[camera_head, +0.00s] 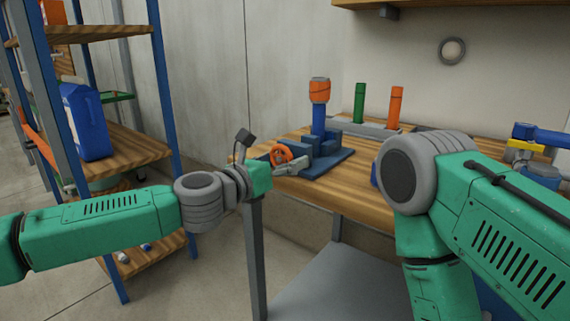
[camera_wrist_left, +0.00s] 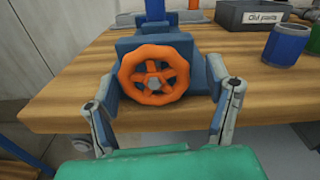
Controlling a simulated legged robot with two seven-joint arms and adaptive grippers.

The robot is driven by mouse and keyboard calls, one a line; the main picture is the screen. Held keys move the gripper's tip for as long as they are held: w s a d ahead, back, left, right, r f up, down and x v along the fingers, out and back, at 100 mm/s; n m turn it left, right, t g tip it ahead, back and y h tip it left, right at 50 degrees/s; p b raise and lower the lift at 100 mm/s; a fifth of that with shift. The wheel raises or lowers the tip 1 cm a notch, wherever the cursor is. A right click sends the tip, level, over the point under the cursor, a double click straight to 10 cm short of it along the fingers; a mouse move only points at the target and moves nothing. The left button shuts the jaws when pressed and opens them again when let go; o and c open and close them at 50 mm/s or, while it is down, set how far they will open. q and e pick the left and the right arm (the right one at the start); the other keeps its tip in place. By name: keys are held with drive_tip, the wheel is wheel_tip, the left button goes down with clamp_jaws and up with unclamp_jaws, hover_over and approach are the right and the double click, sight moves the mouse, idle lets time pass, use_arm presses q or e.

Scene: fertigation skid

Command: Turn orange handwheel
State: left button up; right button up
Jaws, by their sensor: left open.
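The orange handwheel (camera_head: 281,155) is mounted on the front of a blue skid (camera_head: 325,160) on the wooden bench. In the left wrist view the handwheel (camera_wrist_left: 155,75) faces the camera, with spokes and a grey hub. My left gripper (camera_head: 292,161) is at the bench's left front edge, close to the handwheel. In the left wrist view my left gripper (camera_wrist_left: 165,97) is open, with one finger on each side of the handwheel and a visible gap to its rim. I cannot tell how far the fingertips reach in depth. My right arm comes in at the right; its gripper is out of view.
An orange-topped blue post (camera_head: 319,105) stands on the skid. Green (camera_head: 359,103) and orange (camera_head: 395,106) cylinders stand behind it. In the left wrist view a blue cup (camera_wrist_left: 287,45) and a labelled grey box (camera_wrist_left: 262,17) are at the right. A shelf with a blue jug (camera_head: 84,122) stands left.

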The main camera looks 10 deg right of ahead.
use_arm(q)
drive_tip(key=shift+w, duration=0.15)
drive_tip(key=shift+a+r, duration=0.1)
drive_tip(key=shift+a, duration=0.3)
drive_tip(key=shift+d, duration=0.25)
drive_tip(key=c, duration=1.2)
drive_tip(key=shift+m+b, duration=0.75)
drive_tip(key=shift+m, duration=0.35)
drive_tip(key=shift+w+a+m+b, duration=0.1)
drive_tip(key=shift+m+b, duration=0.2)
drive_tip(key=shift+m, duration=0.7)
use_arm(e)
drive_tip(key=shift+a+f, duration=0.3)
drive_tip(key=shift+f, duration=0.6)
use_arm(q)
drive_tip(key=o, duration=1.2)
use_arm(e)
drive_tip(key=shift+d, duration=0.1)
